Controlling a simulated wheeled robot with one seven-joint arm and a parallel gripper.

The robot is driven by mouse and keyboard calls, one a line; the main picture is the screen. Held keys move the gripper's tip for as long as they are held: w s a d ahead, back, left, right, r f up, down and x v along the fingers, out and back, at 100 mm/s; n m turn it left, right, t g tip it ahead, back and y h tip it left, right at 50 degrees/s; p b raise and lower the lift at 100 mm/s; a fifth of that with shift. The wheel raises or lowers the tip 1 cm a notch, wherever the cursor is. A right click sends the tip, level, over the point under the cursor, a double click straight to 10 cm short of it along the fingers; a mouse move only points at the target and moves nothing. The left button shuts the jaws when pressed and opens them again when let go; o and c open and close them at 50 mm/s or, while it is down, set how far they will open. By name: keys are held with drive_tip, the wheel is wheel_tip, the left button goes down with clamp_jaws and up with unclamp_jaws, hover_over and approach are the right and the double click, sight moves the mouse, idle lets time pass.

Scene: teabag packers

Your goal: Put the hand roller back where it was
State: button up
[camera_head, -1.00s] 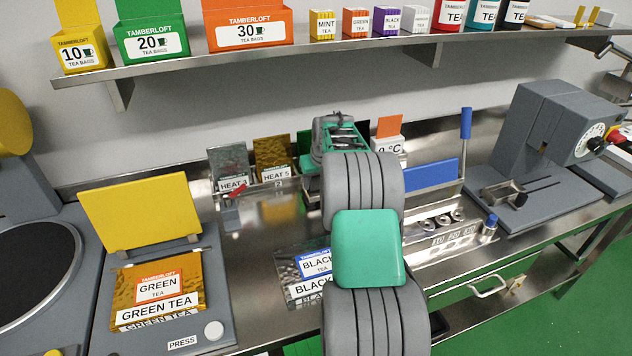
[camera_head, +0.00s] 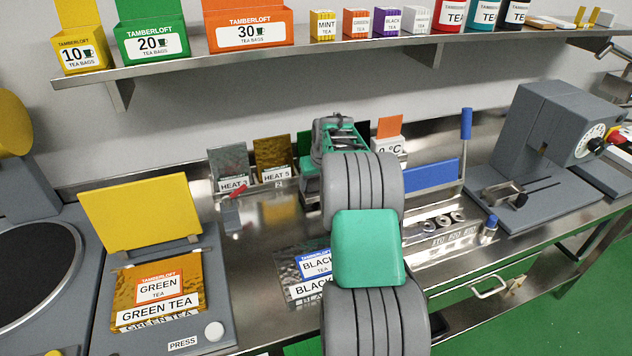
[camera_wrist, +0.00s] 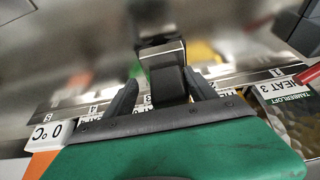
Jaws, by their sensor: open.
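My gripper (camera_wrist: 162,95) is open. In the wrist view its two dark fingers stand on either side of a dark block with a silver band (camera_wrist: 162,52), which looks like the hand roller, though I cannot be sure. A gap shows at the left finger; I cannot tell whether the right finger touches it. In the head view my own arm hides the fingertips and whatever is between them. My wrist is above the back of the bench, by the rack of labelled pouches.
A HEAT 3 pouch (camera_head: 229,167) and a HEAT 5 pouch (camera_head: 274,160) stand in the rack, with a red-handled item (camera_head: 238,191) in front. A black tea pouch (camera_head: 305,283) lies near my arm. A blue-handled press (camera_head: 466,125) stands right. A shelf (camera_head: 380,45) runs above.

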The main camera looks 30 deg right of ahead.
drive_tip(key=b+v, duration=0.2)
drive_tip(key=v, duration=1)
drive_tip(key=s+a+r, duration=0.2)
drive_tip(key=s+a, duration=0.2)
drive_tip(key=a, duration=0.8)
drive_tip(key=s+a+f+n, duration=0.1)
drive_tip(key=s+a+f, duration=0.2)
drive_tip(key=s+a, duration=0.5)
drive_tip(key=s+a+f+n+y, duration=0.1)
drive_tip(key=s+a+f+n, duration=0.1)
drive_tip(key=s+a, duration=0.7)
drive_tip(key=s+f, duration=0.1)
drive_tip(key=s, duration=0.1)
drive_tip(key=shift+s+f+g, duration=0.25)
drive_tip(key=shift+s+g, duration=0.05)
drive_tip(key=shift+a, duration=0.15)
